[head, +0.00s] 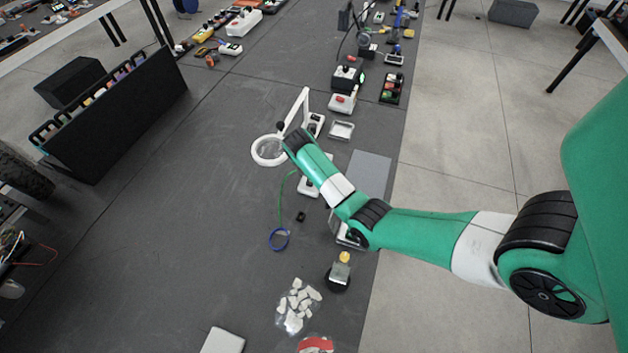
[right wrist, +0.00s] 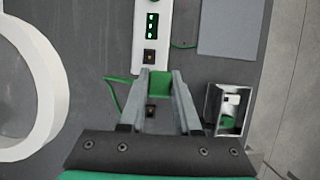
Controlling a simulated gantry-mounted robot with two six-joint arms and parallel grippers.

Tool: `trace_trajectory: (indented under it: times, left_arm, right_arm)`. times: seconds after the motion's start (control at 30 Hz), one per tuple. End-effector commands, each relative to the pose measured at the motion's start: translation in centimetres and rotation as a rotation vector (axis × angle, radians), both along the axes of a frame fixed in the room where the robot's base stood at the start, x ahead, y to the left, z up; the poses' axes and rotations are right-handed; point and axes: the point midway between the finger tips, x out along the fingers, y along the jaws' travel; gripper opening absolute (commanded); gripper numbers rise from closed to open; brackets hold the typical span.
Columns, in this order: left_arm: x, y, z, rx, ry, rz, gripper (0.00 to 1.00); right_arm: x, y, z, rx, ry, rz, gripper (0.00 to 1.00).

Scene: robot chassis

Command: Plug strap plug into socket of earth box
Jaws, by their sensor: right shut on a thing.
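The earth box (right wrist: 145,42) is a narrow white box with green lights and a dark socket near its lower end in the right wrist view. It also shows partly in the head view (head: 307,189), beside my right arm. My right gripper (right wrist: 159,76) is shut on the green strap plug (right wrist: 160,86), just below and slightly right of the socket. Whether the plug touches the box is unclear. The strap's green cord (head: 280,200) runs to a blue wristband (head: 279,239) on the mat. In the head view the right gripper is hidden by its arm. My left gripper is not in view.
A white ring magnifier (head: 268,151) stands left of my right arm. A grey pad (right wrist: 229,26) and a metal tray (right wrist: 229,109) lie right of the box. A small black block (head: 300,216) lies near the cord.

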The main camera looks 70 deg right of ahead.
Motion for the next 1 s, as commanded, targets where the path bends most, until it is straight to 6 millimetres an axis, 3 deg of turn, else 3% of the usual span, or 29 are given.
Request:
trace_trajectory:
  times: [0.37, 1.0]
  left_arm:
    - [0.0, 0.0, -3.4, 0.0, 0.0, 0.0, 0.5]
    - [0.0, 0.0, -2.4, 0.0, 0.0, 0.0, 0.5]
  right_arm:
    - [1.8, -3.7, -0.7, 0.001, 0.0, -0.001, 0.0]
    - [1.8, -3.9, -0.4, 0.0, 0.0, 0.0, 0.0]
